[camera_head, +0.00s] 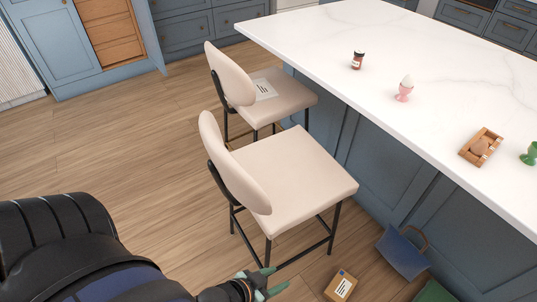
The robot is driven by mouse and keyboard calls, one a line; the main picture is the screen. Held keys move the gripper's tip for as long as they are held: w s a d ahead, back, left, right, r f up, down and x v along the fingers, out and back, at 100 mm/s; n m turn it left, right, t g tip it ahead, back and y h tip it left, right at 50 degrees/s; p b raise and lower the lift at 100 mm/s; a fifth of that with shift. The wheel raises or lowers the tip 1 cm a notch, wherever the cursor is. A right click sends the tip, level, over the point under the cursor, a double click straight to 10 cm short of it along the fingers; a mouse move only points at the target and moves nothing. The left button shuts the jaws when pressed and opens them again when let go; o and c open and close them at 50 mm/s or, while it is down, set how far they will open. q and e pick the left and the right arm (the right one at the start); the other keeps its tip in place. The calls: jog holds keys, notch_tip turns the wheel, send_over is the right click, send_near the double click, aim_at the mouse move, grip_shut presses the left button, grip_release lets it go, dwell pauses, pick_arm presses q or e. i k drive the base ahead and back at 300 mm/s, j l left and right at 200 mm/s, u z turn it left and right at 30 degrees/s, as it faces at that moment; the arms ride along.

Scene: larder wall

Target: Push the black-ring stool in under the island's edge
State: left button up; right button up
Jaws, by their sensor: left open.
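Two cream stools with black legs stand at the island (419,143). The near stool (295,172) has black lower bars and stands out from the island's edge, its backrest toward the left. The far stool (282,92) stands behind it, closer to the island, with a white printed card on its seat. My left gripper (270,283) is open and empty, low in the picture, below the near stool's legs. My right gripper is out of view.
A small cardboard box (340,286), a blue bag (403,254) and a green item (434,292) lie on the floor near the island. A jar (357,60), a pink egg cup (404,91) and a wooden tray (470,153) stand on top. Floor left of the stools is clear.

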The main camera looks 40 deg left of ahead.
aim_at(284, 179)
jog(key=k+j+z, duration=0.1)
jog(key=z, duration=0.35)
jog(key=k+j+z, duration=0.1)
jog(key=z, duration=0.4)
jog(key=k+z, duration=0.1)
jog(key=z, duration=0.35)
jog(key=k+j+z, duration=0.15)
jog(key=z, duration=0.3)
jog(key=k+z, duration=0.15)
jog(key=z, duration=0.25)
jog(key=k+z, duration=0.2)
jog(key=z, duration=0.25)
jog(key=k+j+z, duration=0.15)
jog(key=k, duration=0.25)
jog(key=k+j+z, duration=0.15)
jog(key=k, duration=0.25)
jog(key=k+j+u, duration=0.3)
jog(key=u, duration=0.2)
jog(key=k+j+u, duration=0.7)
jog(key=j+u, duration=0.25)
